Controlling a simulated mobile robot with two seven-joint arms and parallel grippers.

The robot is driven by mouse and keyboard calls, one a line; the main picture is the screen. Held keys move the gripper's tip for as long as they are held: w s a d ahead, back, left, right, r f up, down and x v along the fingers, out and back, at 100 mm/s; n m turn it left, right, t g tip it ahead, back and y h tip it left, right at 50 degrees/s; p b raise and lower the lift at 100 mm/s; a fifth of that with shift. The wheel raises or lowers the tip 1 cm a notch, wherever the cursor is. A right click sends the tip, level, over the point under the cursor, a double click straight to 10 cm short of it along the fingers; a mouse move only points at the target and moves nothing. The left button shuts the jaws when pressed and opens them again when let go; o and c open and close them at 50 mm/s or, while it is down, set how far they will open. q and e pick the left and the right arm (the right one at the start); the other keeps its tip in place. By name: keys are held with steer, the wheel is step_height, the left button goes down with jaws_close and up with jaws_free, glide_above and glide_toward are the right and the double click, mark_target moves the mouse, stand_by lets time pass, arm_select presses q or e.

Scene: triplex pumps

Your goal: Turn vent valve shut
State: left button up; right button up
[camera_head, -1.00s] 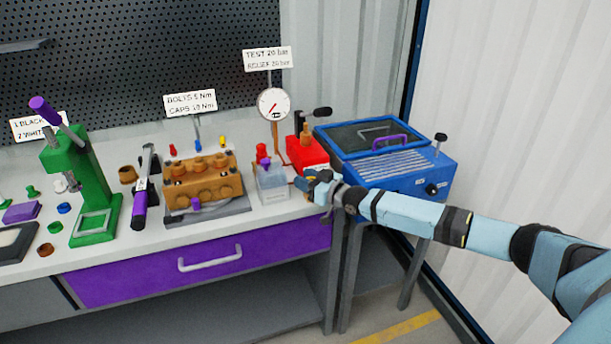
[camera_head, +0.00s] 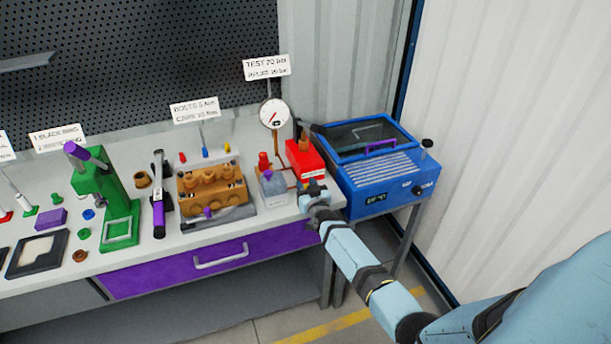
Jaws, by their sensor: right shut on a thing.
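My right gripper (camera_head: 312,188) is at the bench's front right corner, just in front of the red hand pump (camera_head: 304,158). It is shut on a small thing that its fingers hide. No vent valve shows clearly; whether the held thing is the vent valve I cannot tell. A grey block (camera_head: 272,188) with a red cap and a purple knob (camera_head: 268,174) stands to the left of the gripper, apart from it. A round gauge (camera_head: 274,114) rises behind the block and the pump. My left gripper is not in view.
A blue machine (camera_head: 385,185) with a clear lid and purple handle stands close on the right. To the left are a brown pump block (camera_head: 211,182), a torque wrench (camera_head: 158,195) and a green press (camera_head: 115,205). A purple drawer (camera_head: 170,274) lies below the bench top.

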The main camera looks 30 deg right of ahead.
steer(key=shift+r+m+g+h+p, duration=0.1)
steer(key=shift+m+g+h+p, duration=0.2)
steer(key=shift+m+h+p, duration=0.5)
steer(key=shift+d+m+g+h, duration=0.15)
steer(key=shift+m+g+h, duration=0.4)
steer(key=shift+h, duration=0.65)
steer(key=shift+s, duration=0.1)
steer(key=o, duration=0.9)
